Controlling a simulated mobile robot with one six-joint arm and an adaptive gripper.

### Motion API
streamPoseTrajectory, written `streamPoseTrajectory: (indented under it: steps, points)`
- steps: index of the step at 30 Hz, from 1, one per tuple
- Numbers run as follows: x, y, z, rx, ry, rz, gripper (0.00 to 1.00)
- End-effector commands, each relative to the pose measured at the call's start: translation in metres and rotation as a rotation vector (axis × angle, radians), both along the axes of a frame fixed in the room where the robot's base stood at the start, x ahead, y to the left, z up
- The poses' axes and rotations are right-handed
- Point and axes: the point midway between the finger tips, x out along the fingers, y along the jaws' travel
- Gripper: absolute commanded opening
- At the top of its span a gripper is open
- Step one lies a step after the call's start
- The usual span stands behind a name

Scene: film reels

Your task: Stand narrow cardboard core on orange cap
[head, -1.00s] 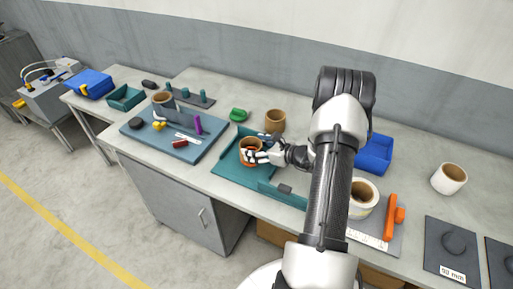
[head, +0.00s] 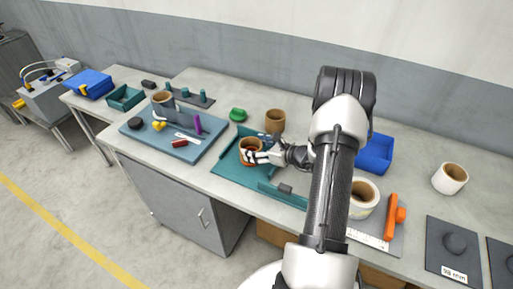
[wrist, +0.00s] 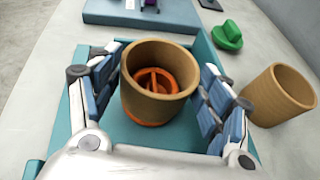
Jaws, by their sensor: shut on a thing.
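A brown cardboard core (wrist: 160,58) stands upright between my fingers; in the head view it shows (head: 250,142) on the teal tray (head: 228,170). My gripper (wrist: 160,92) is shut on this core, with one finger pad at each side. The orange cap (wrist: 153,84) shows through the core's open top and again as an edge below its lower rim. The core is over the cap; I cannot tell whether it rests fully on it. A second cardboard core (wrist: 280,97) stands right of the tray, also in the head view (head: 275,120).
A green knobbed part (head: 238,114) lies behind the tray. A blue-grey board (head: 165,148) with small parts is at the left. A blue bin (head: 374,154), a white roll (head: 363,197) and an orange tool (head: 393,217) are right of my arm.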

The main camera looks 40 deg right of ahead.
Motion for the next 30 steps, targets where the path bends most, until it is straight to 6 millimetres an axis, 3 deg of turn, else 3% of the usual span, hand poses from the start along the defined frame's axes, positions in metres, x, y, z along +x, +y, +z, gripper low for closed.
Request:
streamPoseTrajectory:
  steps: [11, 12, 16, 30]
  points:
    - [0.0001, -0.0001, -0.0086, 0.000, 0.000, 0.000, 0.52]
    - [0.0001, -0.0001, -0.0088, 0.000, 0.000, 0.000, 0.72]
    - [0.0001, -0.0001, -0.0079, 0.000, 0.000, 0.000, 0.80]
    - [-0.0089, -0.0029, -0.0033, -0.001, 0.000, -0.002, 0.80]
